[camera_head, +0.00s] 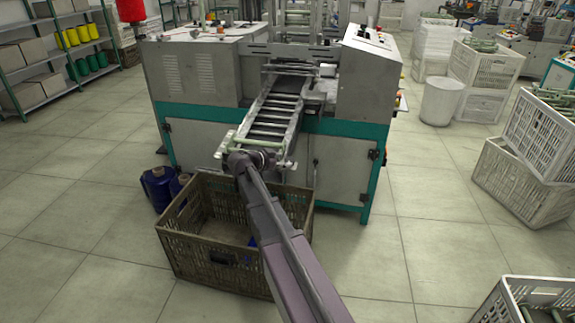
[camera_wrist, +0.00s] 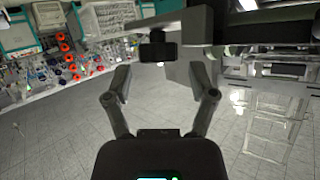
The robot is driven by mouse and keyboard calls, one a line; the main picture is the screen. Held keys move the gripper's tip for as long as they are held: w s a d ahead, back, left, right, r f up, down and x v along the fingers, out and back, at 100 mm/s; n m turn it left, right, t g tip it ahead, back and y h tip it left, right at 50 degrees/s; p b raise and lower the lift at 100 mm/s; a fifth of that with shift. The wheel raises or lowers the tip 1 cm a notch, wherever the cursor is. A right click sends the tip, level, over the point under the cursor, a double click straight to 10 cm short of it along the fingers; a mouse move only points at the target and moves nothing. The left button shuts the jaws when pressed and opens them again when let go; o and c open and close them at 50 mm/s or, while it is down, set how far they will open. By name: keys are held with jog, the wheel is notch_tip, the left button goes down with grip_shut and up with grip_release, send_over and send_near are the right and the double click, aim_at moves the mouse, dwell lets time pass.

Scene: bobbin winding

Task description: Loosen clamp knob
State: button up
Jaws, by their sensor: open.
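The winding machine (camera_head: 205,75) is grey with teal trim, and a slatted chute (camera_head: 275,123) slopes down from its front. My gripper (camera_head: 262,158) is at the chute's lower end, partly hidden behind my own arm in the head view. In the wrist view my gripper (camera_wrist: 159,82) is open, its two fingers wide apart with nothing between them. A dark, knob-like block (camera_wrist: 157,48) sits under a grey bar, ahead of the fingers and roughly centred between them; it may be the clamp knob. No finger visibly touches it. The knob cannot be made out in the head view.
A brown slatted crate (camera_head: 205,262) stands on the floor below the chute, with blue containers (camera_head: 158,188) beside it. White crates (camera_head: 540,135) stand at the right. Shelves (camera_head: 60,45) stand at the far left. The floor (camera_head: 440,215) right of the machine is clear.

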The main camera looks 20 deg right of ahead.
jog(key=shift+b+x, duration=0.35)
jog(key=shift+x, duration=1.15)
jog(key=c, duration=0.9)
jog(key=shift+a, duration=0.15)
